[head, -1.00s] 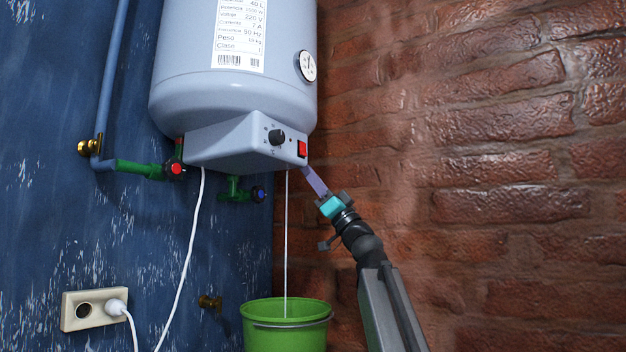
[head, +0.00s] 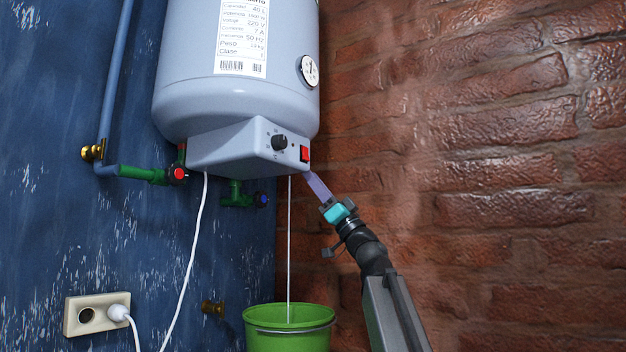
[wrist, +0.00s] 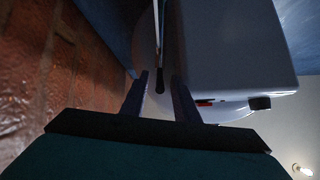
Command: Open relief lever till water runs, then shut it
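The white water heater (head: 235,105) hangs at the corner; its underside also fills the upper right of the wrist view (wrist: 235,45). My gripper (head: 313,178) is raised at its lower right edge, just below the red switch (head: 304,153). In the wrist view my two fingers (wrist: 160,88) stand apart. A thin white line (head: 289,240) drops straight from the heater's underside into the green bucket (head: 290,342); hose or water is unclear.
Green pipes with a red-handled valve (head: 178,174) and a blue-handled valve (head: 262,200) sit below the heater at left. A white cable (head: 192,250) hangs towards the socket (head: 97,314). The brick wall (head: 490,150) stands close on the right.

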